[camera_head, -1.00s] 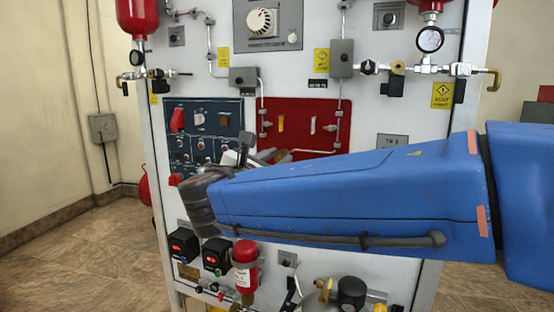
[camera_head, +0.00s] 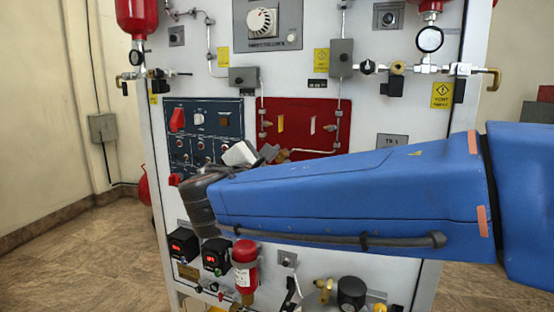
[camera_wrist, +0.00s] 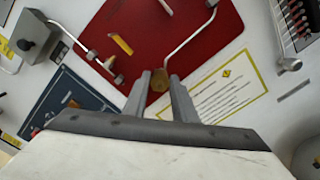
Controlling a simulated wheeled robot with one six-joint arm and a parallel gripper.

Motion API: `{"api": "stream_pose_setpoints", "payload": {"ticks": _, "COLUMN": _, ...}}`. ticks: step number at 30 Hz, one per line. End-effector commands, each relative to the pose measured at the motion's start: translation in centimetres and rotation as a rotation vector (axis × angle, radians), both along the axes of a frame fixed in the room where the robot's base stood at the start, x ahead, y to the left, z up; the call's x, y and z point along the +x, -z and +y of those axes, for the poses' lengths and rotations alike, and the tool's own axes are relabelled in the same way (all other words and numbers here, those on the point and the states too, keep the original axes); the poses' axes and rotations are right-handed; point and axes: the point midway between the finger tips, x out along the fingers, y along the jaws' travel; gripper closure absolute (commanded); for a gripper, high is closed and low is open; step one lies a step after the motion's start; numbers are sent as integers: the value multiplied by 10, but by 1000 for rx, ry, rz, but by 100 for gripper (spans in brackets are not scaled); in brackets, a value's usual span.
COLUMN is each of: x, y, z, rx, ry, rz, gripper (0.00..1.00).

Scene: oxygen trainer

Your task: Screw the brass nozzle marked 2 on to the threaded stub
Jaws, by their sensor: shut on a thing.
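My gripper (camera_wrist: 160,92) is shut on a small brass piece (camera_wrist: 159,78), which looks like the brass nozzle. Its end shows between the two grey fingertips, in front of the lower edge of the red panel. No number can be read on it. In the head view my gripper (camera_head: 268,154) sits low in front of the red panel, partly hidden by my blue arm, with a brownish brass bit (camera_head: 283,155) at its tip. I cannot make out the threaded stub in either view. Whether the nozzle touches anything cannot be told.
The red panel (camera_head: 301,115) carries pipes and small fittings. A dark blue switch panel (camera_head: 215,122) is to its left. In the wrist view a yellow-edged label sheet (camera_wrist: 222,92) lies beside the fingers. A red bottle (camera_head: 245,270) and a brass fitting (camera_head: 323,289) sit below my arm.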

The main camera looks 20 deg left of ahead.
Motion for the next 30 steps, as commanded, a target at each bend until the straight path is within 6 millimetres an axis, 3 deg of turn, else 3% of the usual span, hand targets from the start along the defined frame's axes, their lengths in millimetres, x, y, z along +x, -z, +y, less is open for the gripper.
{"api": "stream_pose_setpoints", "payload": {"ticks": 11, "x": 0, "y": 1, "z": 0, "rx": 33, "ry": 1, "rz": -2, "gripper": 95}}
{"api": "stream_pose_setpoints", "payload": {"ticks": 21, "x": 0, "y": 1, "z": -1, "rx": 291, "ry": 0, "rz": -22, "gripper": 95}}
{"api": "stream_pose_setpoints", "payload": {"ticks": 30, "x": 0, "y": 1, "z": -1, "rx": 321, "ry": 1, "rz": -24, "gripper": 95}}
